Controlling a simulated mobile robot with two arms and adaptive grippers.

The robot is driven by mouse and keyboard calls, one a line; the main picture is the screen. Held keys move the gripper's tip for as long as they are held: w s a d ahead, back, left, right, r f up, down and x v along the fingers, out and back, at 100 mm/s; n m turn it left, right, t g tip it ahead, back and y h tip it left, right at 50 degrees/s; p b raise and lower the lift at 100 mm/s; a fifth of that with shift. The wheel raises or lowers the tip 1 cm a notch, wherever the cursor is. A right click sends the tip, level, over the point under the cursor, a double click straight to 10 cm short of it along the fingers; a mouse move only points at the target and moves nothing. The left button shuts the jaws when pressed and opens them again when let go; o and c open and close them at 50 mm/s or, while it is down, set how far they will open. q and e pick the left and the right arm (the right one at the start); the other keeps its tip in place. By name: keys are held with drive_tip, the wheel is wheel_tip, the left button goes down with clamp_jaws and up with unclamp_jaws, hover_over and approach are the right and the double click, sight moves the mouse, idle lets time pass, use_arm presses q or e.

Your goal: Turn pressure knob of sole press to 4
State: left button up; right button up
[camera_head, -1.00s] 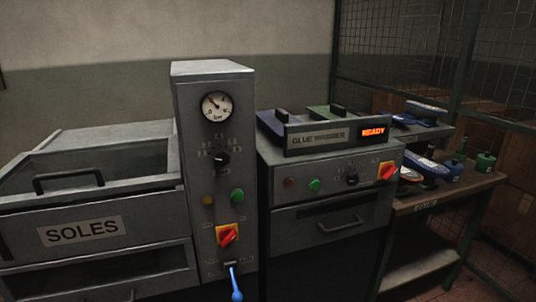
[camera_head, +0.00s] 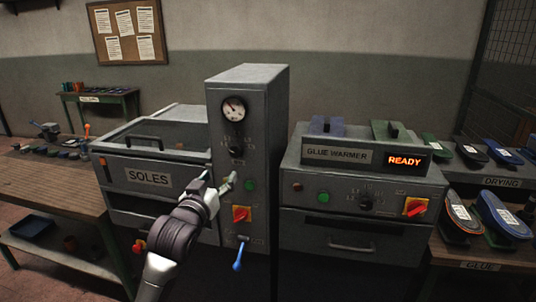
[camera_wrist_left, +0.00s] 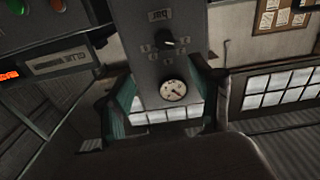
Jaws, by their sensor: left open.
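The sole press (camera_head: 262,95) is a grey machine with a tall column and a SOLES label on its left part. Its black pressure knob (camera_head: 236,151) sits on the column front below the round gauge (camera_head: 234,108). The knob also shows in the left wrist view (camera_wrist_left: 168,42), with small marks around it too blurred to read. My left gripper (camera_head: 218,183) is open and empty in front of the column, a little below and left of the knob, apart from it. Its two fingers frame the column in the left wrist view. My right gripper is not in view.
Below the knob are a green button (camera_head: 249,185), a red-yellow switch (camera_head: 241,214) and a blue-handled lever (camera_head: 238,258). The glue warmer (camera_head: 336,222), reading READY, stands to the right. A wooden bench (camera_head: 45,190) is at the left. Shoes stand at the far right.

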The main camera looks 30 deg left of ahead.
use_arm(q)
drive_tip(key=p, duration=0.1)
approach(235, 153)
drive_tip(key=p+x, duration=0.2)
drive_tip(key=x, duration=0.6)
drive_tip(key=shift+r, duration=0.1)
drive_tip(key=shift+w+a, duration=0.2)
drive_tip(key=shift+w, duration=0.35)
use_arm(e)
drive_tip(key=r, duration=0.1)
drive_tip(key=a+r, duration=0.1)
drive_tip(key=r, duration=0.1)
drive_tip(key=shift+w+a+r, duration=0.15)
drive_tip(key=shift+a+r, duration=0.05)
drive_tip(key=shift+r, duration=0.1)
use_arm(q)
drive_tip(key=shift+c, duration=0.2)
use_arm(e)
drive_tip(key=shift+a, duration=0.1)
use_arm(q)
drive_tip(key=c, duration=1.1)
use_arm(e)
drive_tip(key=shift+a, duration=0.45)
